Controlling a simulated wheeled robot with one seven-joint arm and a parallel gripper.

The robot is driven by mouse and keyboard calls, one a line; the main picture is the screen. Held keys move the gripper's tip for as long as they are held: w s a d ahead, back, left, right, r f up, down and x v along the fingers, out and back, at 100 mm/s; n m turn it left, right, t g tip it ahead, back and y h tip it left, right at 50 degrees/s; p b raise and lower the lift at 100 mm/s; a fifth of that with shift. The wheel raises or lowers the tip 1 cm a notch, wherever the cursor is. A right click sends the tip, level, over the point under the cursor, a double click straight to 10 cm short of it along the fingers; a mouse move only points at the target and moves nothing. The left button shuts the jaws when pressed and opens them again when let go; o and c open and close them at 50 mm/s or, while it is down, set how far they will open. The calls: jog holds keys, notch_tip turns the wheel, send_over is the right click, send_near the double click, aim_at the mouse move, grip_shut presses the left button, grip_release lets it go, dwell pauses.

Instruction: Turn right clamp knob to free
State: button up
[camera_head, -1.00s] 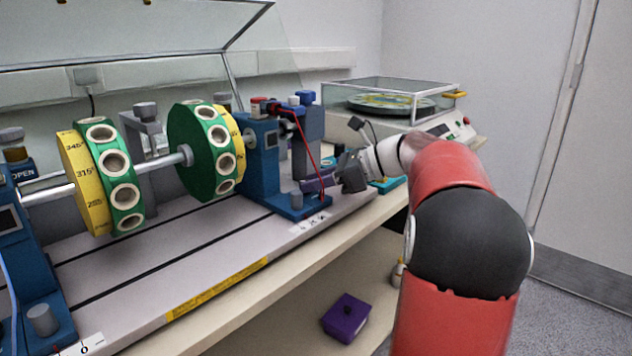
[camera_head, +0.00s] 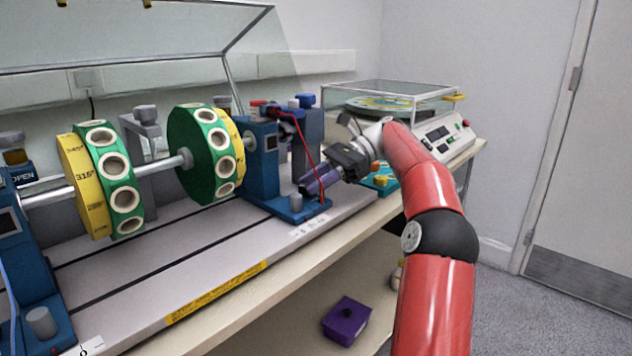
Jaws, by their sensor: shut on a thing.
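The right clamp knob (camera_head: 296,203) is a small grey cylinder on the blue foot of the right bearing pedestal (camera_head: 262,165). My gripper (camera_head: 307,188) comes in from the right, slanting down, with its purple-grey fingers at the knob's top. The fingers are shut on the knob and partly hide it. The exact angle of the knob cannot be read, and the label at the foot's front edge is too small to read.
The shaft carries green and yellow discs (camera_head: 198,152) left of the pedestal. A red cable (camera_head: 312,150) hangs close to my fingers. A teal tray (camera_head: 384,184) and a glass-covered machine (camera_head: 400,100) stand behind my arm. A purple box (camera_head: 345,320) sits on the lower shelf.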

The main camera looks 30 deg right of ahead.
dwell(0.6)
jog(key=o, duration=1)
jog(key=shift+r, duration=0.15)
